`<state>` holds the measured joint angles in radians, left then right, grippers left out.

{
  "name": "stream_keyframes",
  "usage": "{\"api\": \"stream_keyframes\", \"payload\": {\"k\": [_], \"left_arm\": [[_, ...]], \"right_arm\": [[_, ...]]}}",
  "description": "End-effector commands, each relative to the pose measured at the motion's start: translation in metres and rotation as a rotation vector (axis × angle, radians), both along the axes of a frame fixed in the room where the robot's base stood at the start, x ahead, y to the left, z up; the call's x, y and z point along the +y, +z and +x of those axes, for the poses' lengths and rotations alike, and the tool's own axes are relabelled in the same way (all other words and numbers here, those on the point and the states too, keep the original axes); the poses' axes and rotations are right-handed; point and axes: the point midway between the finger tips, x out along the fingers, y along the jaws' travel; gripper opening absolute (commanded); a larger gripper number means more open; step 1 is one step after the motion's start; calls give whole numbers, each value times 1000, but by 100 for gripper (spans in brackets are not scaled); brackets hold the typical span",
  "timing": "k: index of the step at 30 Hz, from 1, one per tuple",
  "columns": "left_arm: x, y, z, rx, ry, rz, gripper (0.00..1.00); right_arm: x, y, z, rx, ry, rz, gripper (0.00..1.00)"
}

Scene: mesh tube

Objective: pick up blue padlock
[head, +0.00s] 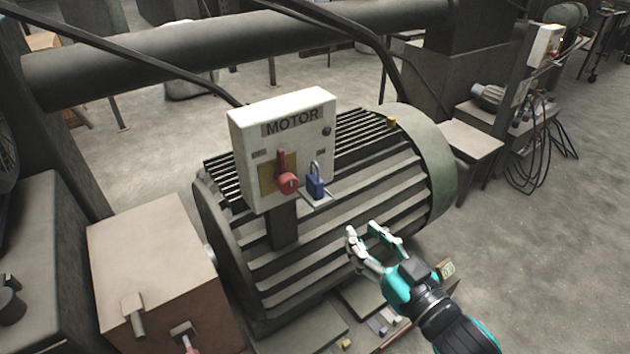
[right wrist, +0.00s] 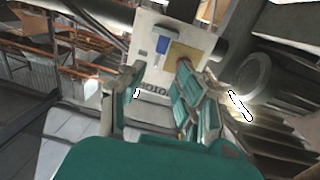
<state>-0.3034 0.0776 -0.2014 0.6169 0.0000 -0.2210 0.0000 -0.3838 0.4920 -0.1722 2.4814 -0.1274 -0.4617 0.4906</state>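The blue padlock (head: 315,187) has a silver shackle and stands upright on a small ledge at the lower right of the white MOTOR box (head: 245,130), beside a red switch handle (head: 287,182). My right gripper (head: 363,231) is below and to the right of the padlock, in front of the ribbed motor, its fingers apart and empty. In the right wrist view, the padlock (right wrist: 162,45) shows upside down beyond and between the spread fingers (right wrist: 155,95), with a clear gap. My left gripper is not in view.
The large ribbed motor (head: 350,160) stands behind and under the box. A brown box-shaped housing (head: 150,260) is at the lower left. A thick pipe (head: 200,55) and black cables run behind. Open floor (head: 540,260) lies to the right.

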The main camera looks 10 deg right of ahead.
Motion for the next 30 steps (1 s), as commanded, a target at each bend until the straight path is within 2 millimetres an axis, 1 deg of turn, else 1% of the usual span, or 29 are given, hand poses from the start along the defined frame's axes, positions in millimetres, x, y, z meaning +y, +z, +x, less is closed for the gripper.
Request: {"api": "stream_keyframes", "payload": {"k": [1, 4, 8, 9, 10, 15, 18, 21, 27, 30], "left_arm": [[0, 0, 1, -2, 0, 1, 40], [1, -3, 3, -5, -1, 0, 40], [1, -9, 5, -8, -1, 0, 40], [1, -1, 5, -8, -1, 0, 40], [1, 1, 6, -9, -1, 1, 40], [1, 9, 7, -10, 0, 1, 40], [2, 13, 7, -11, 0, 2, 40], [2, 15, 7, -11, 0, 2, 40], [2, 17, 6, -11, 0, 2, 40], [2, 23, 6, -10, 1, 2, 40]], "right_arm": [[2, 7, -2, -12, 6, 4, 33], [6, 13, 3, -24, 11, 9, 33], [11, 13, 22, -27, 11, 8, 33], [14, 16, 31, -23, 9, 10, 33], [16, 17, 38, -23, 9, 10, 33], [28, 17, 74, -22, 9, 9, 33], [33, 16, 92, -23, 10, 8, 33], [37, 14, 104, -21, 10, 9, 33], [41, 14, 116, -20, 10, 9, 33], [45, 15, 130, -21, 9, 7, 33]]}}
